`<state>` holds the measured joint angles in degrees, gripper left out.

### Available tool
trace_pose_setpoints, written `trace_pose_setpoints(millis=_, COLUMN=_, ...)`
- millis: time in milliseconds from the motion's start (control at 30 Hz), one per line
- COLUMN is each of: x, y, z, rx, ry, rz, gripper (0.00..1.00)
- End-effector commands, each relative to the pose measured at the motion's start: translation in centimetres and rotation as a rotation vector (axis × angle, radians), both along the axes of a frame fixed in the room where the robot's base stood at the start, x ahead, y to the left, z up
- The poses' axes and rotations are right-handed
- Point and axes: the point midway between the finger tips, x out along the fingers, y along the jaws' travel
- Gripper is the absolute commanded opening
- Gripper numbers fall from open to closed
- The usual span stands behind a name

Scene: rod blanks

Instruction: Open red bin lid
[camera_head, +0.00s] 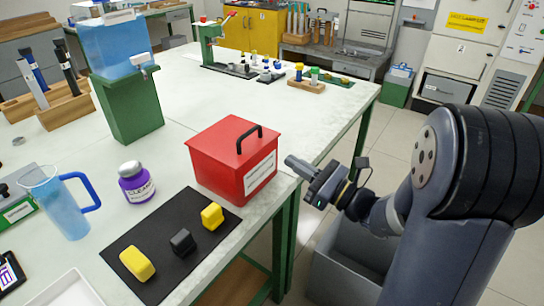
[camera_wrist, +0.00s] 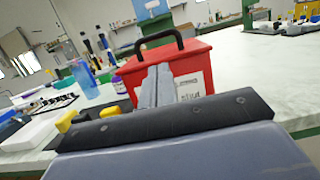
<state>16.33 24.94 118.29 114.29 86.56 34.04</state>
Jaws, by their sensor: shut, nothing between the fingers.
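The red bin (camera_head: 232,160) stands on the near right part of the white table, with a white label on its front. Its red lid (camera_head: 222,138) is closed and carries a black arched handle (camera_head: 249,139). My gripper (camera_head: 289,160) is off the table's right edge, beside the bin and apart from it. In the wrist view the gripper fingers (camera_wrist: 155,85) are shut together and empty. They point toward the bin (camera_wrist: 188,72) and cover part of its front. The black handle (camera_wrist: 159,43) shows just above the fingertips.
A black mat (camera_head: 170,245) with yellow and black blocks lies in front of the bin.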

Motion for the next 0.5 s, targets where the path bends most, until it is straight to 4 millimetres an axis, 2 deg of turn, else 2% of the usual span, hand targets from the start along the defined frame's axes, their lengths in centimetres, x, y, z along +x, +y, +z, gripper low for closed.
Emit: trace_pose_setpoints(millis=500, x=4.6, y=6.2, z=1.6, rx=-0.004, ry=-0.001, rz=0.006, gripper=0.0)
